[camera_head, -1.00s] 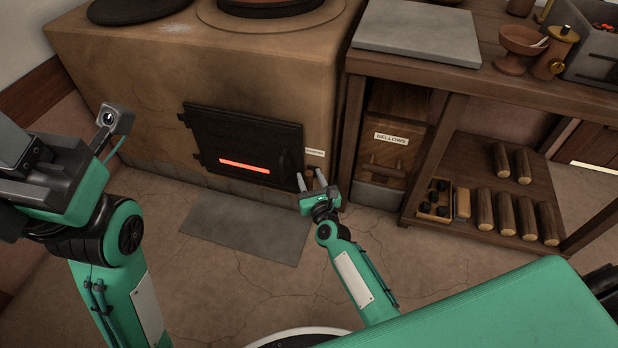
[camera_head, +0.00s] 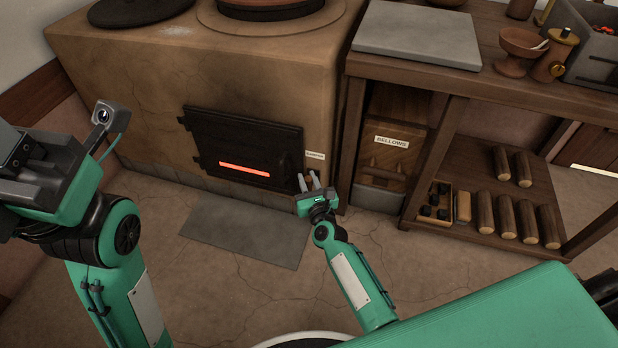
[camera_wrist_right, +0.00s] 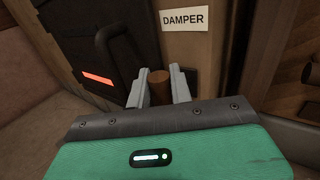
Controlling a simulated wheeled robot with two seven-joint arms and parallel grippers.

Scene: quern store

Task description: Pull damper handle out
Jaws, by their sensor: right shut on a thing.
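The damper handle (camera_wrist_right: 159,84) is a brown wooden knob under a white DAMPER label (camera_wrist_right: 187,18) on the stove's right front edge. In the right wrist view my right gripper (camera_wrist_right: 160,92) has its two grey fingers on either side of the knob, shut on it. In the head view the right gripper (camera_head: 308,181) is at the stove front, just right of the fire door; the handle is mostly hidden there by the fingers. My left gripper (camera_head: 20,165) is at the left edge of the head view, and its fingertips cannot be made out.
The clay stove (camera_head: 270,75) has a black fire door (camera_head: 240,140) with a glowing slot. A grey floor slab (camera_head: 245,232) lies before it. A BELLOWS box (camera_head: 395,150) and a wooden shelf (camera_head: 480,190) with several logs stand to the right. The cracked floor in front is open.

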